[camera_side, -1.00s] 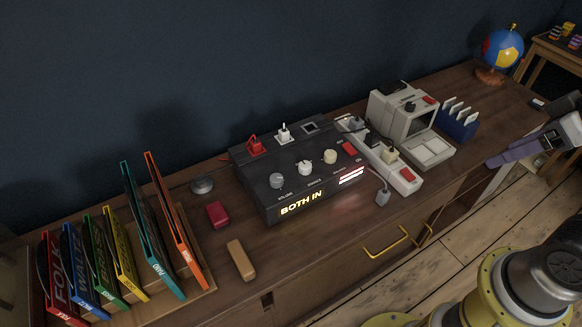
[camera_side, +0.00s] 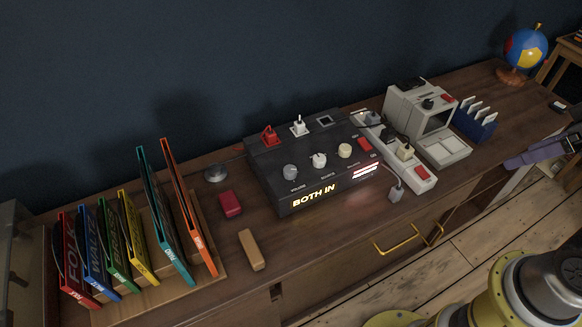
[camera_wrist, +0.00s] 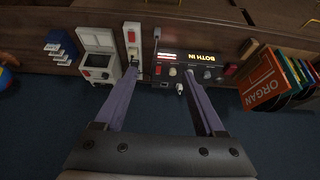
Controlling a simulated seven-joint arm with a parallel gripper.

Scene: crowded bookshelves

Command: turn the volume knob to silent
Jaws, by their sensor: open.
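The volume knob (camera_side: 291,172) is a grey round knob at the left of the knob row on a black box (camera_side: 325,207). The box's lit sign reads "BOTH IN". In the wrist view, where the scene looks upside down, the volume knob (camera_wrist: 207,75) shows just right of the right finger. My gripper (camera_wrist: 160,68) is open and empty, its two purple fingers spread apart and the box partly behind the right one. The pointer direction is too small to tell.
Two more knobs, a red switch (camera_side: 269,135) and a white switch (camera_side: 299,126) share the box. A power strip (camera_side: 423,177) and grey machine (camera_side: 440,140) stand right. A red block (camera_side: 230,204), tan block (camera_side: 251,250) and upright record sleeves (camera_side: 140,262) stand left.

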